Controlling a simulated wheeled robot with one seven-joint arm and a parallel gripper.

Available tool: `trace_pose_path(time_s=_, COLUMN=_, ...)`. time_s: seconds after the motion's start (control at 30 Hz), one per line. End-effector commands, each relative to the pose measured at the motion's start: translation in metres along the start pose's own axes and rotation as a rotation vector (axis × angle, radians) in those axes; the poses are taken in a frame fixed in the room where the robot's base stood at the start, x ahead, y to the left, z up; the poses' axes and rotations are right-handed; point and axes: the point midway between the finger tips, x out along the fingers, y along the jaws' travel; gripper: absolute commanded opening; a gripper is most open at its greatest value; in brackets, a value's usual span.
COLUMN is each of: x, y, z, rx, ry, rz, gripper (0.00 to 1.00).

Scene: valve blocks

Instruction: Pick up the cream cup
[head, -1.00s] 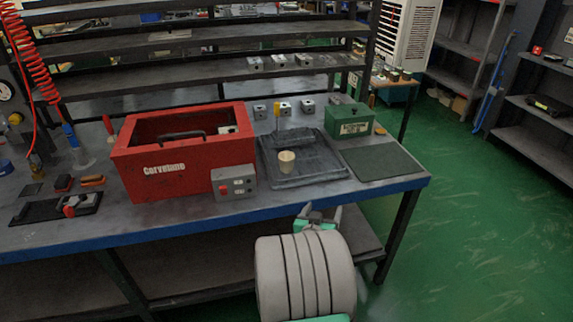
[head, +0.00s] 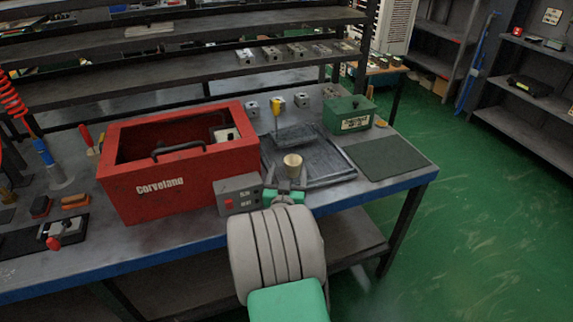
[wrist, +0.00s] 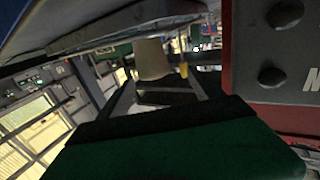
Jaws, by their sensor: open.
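The cream cup (head: 293,161) stands upright on the dark grey tray (head: 335,181), near its front left part. It also shows in the wrist view (wrist: 152,60), above the green and black body of my gripper. My gripper (head: 291,184) is just in front of the cup in the head view, at the front edge of the bench. Its jaws are open and point towards the cup. Nothing is between them that I can make out. The exact gap between fingertips and cup is unclear.
A grey control box (head: 238,194) is close on the left of my gripper, beside the red toolbox (head: 185,185). A yellow-handled tool (head: 276,108) stands behind the cup. A green box (head: 349,115) and dark mat (head: 390,158) are to the right.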

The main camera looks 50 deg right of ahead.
Motion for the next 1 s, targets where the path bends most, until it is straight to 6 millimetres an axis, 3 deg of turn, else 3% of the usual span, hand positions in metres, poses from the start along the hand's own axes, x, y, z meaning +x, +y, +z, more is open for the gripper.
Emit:
trace_pose_path(time_s=0.4, x=0.059, y=0.009, z=0.0, rx=0.0, ry=-0.001, rz=0.015, gripper=0.76)
trace_pose_path(time_s=0.63, x=0.06, y=0.008, z=0.001, rx=0.0, ry=0.0, rz=0.012, gripper=0.76)
trace_pose_path(time_s=1.0, x=0.06, y=0.007, z=0.001, rx=0.0, ry=-0.001, rz=0.011, gripper=0.45)
